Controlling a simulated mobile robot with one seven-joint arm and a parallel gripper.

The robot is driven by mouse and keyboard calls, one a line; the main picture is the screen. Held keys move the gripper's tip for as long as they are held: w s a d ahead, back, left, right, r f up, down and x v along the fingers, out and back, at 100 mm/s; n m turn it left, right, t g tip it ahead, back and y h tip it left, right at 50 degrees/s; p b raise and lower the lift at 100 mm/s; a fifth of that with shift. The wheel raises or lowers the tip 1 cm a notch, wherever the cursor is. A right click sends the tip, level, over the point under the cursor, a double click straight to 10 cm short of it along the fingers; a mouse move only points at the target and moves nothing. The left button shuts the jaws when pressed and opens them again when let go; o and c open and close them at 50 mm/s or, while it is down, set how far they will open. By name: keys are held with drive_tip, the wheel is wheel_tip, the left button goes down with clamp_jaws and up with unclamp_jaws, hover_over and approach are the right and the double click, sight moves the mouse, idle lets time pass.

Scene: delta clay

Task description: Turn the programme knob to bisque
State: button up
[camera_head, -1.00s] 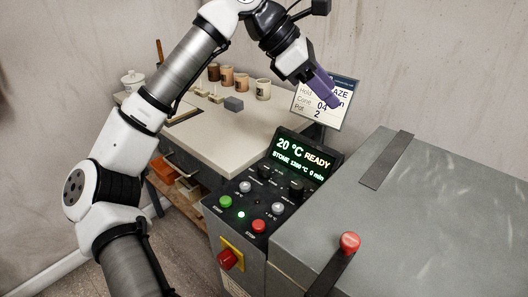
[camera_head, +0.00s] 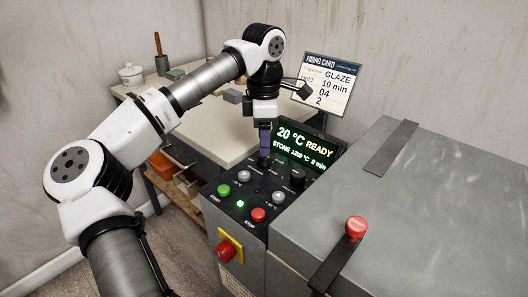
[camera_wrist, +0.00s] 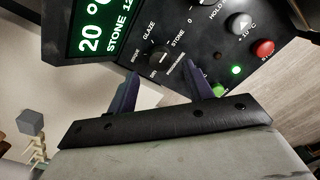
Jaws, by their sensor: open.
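The kiln's control panel (camera_head: 226,210) has a lit display (camera_head: 303,147) reading 20 °C READY and a STONE programme line. In the wrist view the black programme knob (camera_wrist: 161,58) sits among small labels, with GLAZE and STONE readable and one at its left that looks like bisque. Its pointer is too small to read surely. My gripper (camera_head: 265,155) points down over the panel's upper left, hiding the knob in the head view. In the wrist view my gripper (camera_wrist: 162,69) is open, its purple fingers on either side of the knob; contact cannot be told.
Beside the knob are a second black knob (camera_head: 297,178), grey buttons, a green button (camera_head: 224,190), a red button (camera_head: 258,214) and a red switch (camera_head: 225,251). A firing card (camera_head: 328,84) reads GLAZE, 10 min. The grey kiln lid (camera_head: 420,220) fills the right.

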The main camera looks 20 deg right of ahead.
sight(264, 159)
drive_tip(key=shift+f, duration=1.95)
drive_tip(key=c, duration=1)
drive_tip(key=shift+o, duration=0.2)
